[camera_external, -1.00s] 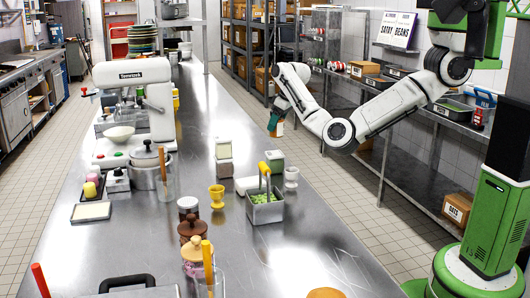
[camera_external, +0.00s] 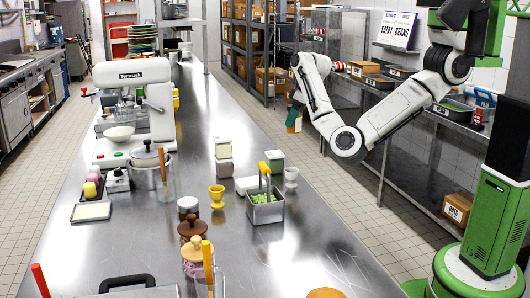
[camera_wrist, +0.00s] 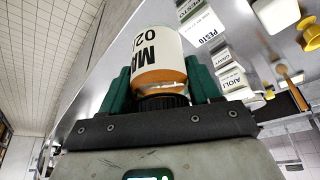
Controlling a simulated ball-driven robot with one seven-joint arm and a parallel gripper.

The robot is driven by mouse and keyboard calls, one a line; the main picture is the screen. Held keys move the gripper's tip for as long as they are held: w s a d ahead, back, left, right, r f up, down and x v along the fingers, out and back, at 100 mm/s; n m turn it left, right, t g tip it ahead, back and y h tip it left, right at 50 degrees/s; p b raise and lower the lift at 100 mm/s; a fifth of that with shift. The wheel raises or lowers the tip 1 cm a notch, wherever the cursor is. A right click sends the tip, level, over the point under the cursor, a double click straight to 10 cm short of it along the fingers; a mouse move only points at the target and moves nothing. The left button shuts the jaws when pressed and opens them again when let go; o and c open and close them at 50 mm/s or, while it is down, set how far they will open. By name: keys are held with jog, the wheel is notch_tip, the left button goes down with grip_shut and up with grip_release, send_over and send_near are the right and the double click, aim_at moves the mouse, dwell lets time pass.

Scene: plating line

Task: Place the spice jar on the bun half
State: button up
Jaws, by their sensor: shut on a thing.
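My gripper (camera_wrist: 160,84) is shut on the spice jar (camera_wrist: 157,56), a jar with a white printed label, orange-brown contents and a dark cap, between its green fingers. A tan, rounded top that looks like the bun half (camera_external: 325,293) is at the bottom edge of the external view, mostly cut off. It is well apart from my gripper.
A steel shelf (camera_external: 425,125) with boxes stands at the right.

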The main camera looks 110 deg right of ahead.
jog(key=w+a+n+y+p, duration=0.1)
jog(key=w+a+n, duration=0.3)
jog(key=a, duration=0.6)
jog(key=w+a+r+n+y+p, duration=0.1)
jog(key=w+a, duration=0.5)
jog(key=a, duration=0.4)
jog(key=w+a+n+y+p, duration=0.1)
jog(key=w+a+n, duration=0.3)
jog(key=a, duration=0.7)
jog(key=s+a+r+n+y+p, duration=0.1)
jog(key=s+a+n, duration=0.15)
jog(key=a, duration=0.85)
jog(key=s+a+n+y+p, duration=0.1)
jog(key=s+a+n+p, duration=0.15)
jog(key=a, duration=0.85)
jog(key=s+a+r+n+y, duration=0.15)
jog(key=s+a, duration=0.25)
jog(key=a, duration=0.7)
jog(key=n+b, duration=0.1)
jog(key=b, duration=0.7)
send_over(327, 297)
jog(key=shift+h, duration=0.35)
notch_tip(327, 297, down, 11)
jog(key=shift+r, duration=0.2)
jog(key=shift+f+p, duration=0.4)
jog(key=shift+f, duration=1.15)
